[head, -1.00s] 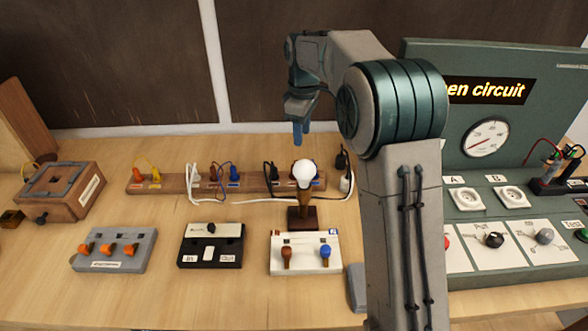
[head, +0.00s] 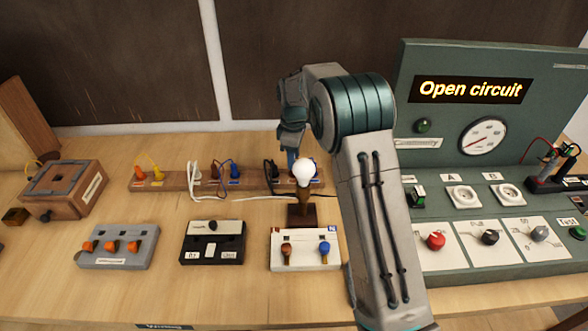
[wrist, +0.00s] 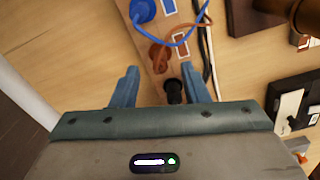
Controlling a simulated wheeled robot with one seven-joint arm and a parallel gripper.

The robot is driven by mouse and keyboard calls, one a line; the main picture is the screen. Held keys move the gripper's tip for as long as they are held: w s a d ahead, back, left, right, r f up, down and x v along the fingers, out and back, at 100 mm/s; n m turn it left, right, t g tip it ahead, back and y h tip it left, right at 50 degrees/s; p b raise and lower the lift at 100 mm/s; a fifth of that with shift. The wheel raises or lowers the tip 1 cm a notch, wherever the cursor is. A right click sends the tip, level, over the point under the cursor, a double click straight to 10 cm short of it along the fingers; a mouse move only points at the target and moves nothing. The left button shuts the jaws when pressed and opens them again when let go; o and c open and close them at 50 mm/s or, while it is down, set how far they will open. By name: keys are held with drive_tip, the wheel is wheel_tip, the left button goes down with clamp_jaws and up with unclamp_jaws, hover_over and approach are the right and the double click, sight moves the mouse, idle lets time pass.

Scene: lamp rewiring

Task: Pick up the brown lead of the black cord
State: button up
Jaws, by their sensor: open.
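The brown lead (wrist: 158,56) of the black cord sits on the wooden rail in the wrist view, beside a white-outlined brown label. It lies just beyond the tips of my gripper (wrist: 158,76), whose blue fingers are open and empty. The black plug end (wrist: 173,91) of the same set shows between the fingers, and the blue lead (wrist: 142,10) is at the top edge. In the head view my gripper (head: 292,160) points down over the rail behind the lamp bulb. The lamp and fingers hide the brown lead there.
The lamp with its white bulb (head: 304,173) stands close in front of my gripper. The wooden rail (head: 253,186) also holds orange, yellow and white-cord leads to the left. A white terminal block (head: 305,262) and a black switch box (head: 212,256) lie nearer. A green test panel (head: 460,140) stands right.

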drive_tip(key=shift+f+p, duration=0.45)
drive_tip(key=shift+f, duration=1.55)
clamp_jaws()
drive_tip(key=shift+r, duration=0.2)
